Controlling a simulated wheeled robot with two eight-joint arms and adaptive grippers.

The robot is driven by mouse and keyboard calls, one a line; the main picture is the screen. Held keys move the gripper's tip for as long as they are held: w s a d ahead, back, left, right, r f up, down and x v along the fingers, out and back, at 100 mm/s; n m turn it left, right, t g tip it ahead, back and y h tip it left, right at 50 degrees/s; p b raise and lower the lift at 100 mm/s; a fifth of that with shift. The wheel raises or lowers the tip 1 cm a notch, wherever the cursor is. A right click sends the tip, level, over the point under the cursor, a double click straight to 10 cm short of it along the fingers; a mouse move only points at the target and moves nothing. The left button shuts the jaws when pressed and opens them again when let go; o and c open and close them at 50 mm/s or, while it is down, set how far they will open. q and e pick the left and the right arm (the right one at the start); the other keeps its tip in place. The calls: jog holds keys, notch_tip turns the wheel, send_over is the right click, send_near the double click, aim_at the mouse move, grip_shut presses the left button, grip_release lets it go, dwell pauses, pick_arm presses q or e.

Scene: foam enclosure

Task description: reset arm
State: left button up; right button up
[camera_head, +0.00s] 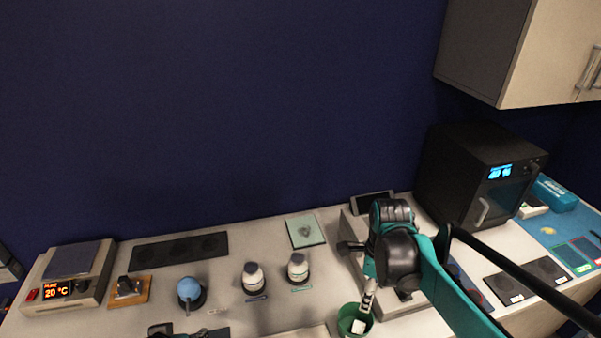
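My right arm (440,290), teal and black, comes in from the lower right and bends over the right part of the bench. Its black joints hide what lies behind them. A pale slotted piece (368,296) hangs below the arm above a green cup (346,318), which holds a white block (358,327). I cannot tell whether that piece belongs to my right gripper, and the fingers do not show clearly. No arm of mine comes in from the left. A dark object (185,332) is cut off at the bottom edge, and I cannot tell what it is.
A hotplate (66,284) reading 20 °C stands at the left. A black oven (470,180) stands at the right under a wall cabinet (540,50). The space above the left bench is clear.

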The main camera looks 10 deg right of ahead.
jog(key=s+a+f+n+t+b, duration=0.2)
jog(key=a+f+n+t+b, duration=0.1)
jog(key=n, duration=0.9)
jog(key=s+a+f+n+t+b, duration=0.3)
jog(key=n+b, duration=0.4)
jog(key=n, duration=0.6)
notch_tip(320, 180, down, 2)
jog(key=shift+a+f+t, duration=0.25)
jog(key=shift+a+t, duration=0.2)
jog(key=shift+t, duration=0.15)
jog(key=shift+s, duration=0.1)
